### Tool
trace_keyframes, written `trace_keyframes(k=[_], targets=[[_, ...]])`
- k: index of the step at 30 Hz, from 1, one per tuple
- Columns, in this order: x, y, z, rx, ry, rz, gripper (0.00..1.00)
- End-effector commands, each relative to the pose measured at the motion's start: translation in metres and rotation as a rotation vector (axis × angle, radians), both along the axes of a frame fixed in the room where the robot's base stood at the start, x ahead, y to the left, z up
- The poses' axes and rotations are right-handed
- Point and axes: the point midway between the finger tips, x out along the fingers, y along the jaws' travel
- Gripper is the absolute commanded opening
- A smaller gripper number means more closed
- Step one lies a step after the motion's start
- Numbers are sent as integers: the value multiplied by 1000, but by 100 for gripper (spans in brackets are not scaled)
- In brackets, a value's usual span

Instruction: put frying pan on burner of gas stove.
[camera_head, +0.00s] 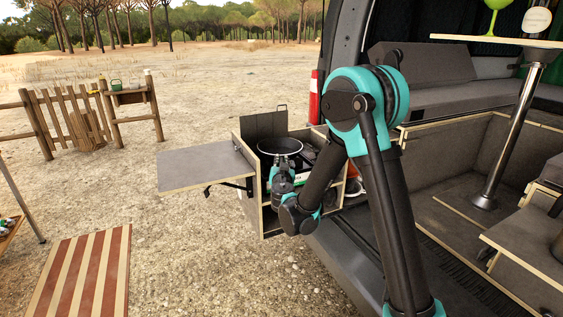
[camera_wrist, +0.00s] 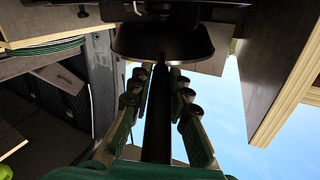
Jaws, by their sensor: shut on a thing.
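The dark frying pan (camera_head: 280,146) is in the pull-out kitchen box at the van's tailgate, at the gas stove in front of its raised dark lid (camera_head: 264,124). My gripper (camera_head: 283,170) is shut on the pan's handle, on the near side of the pan. In the wrist view the pan (camera_wrist: 162,42) is at the top, and its handle runs down between the fingers of my gripper (camera_wrist: 158,95). The burner is hidden by the pan and my arm. I cannot tell whether the pan touches the stove.
A folding side shelf (camera_head: 205,165) sticks out left of the kitchen box (camera_head: 250,205). The van's bench and a round table leg (camera_head: 508,130) are on the right. A striped mat (camera_head: 83,272) lies on the open ground at left.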

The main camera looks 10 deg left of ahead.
Motion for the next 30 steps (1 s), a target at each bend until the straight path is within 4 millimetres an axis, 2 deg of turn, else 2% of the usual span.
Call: trace_keyframes(k=[4, 5, 10, 20, 25, 30], targets=[[0, 0, -1, -1, 0, 0, 0], [0, 0, -2, 0, 0, 0, 19], [0, 0, -1, 0, 0, 0, 38], [0, 0, 1, 0, 0, 0, 38], [-20, -3, 1, 0, 0, 1, 38], [-55, -9, 0, 0, 0, 3, 38]])
